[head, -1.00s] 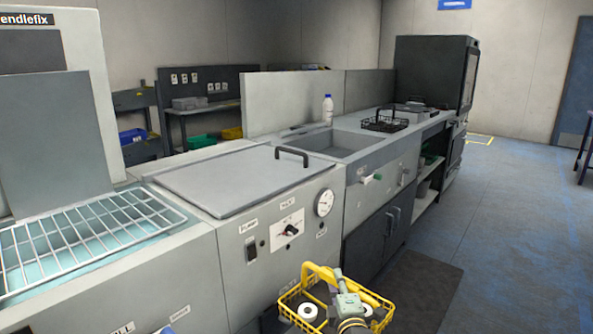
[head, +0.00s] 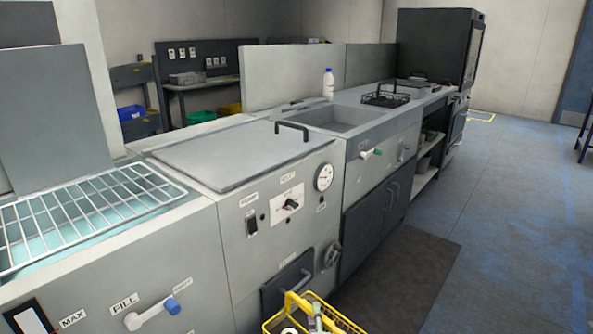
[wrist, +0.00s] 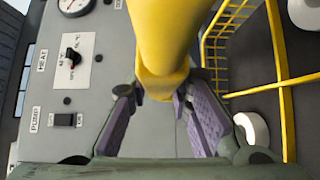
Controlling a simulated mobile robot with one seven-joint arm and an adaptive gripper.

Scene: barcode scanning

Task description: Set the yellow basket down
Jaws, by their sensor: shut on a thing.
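The yellow basket (head: 336,320) is a wire basket with a thick yellow handle, at the bottom edge of the head view and partly cut off. In the wrist view, the basket's handle (wrist: 165,45) runs between the purple-padded fingers of my gripper (wrist: 160,100), which is shut on it. The basket's wire side (wrist: 225,45) shows at the right, with white roll-like items (wrist: 252,130) inside. The basket hangs in front of the grey machine with the gauge. Its underside is hidden.
A wire rack (head: 85,215) lies over a basin at the left. A lidded grey machine (head: 235,150) with a front handle and knobs stands beside it. Beyond are a sink (head: 335,118), a white bottle (head: 328,84) and a black wire basket (head: 385,98). Open floor (head: 500,220) lies at right.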

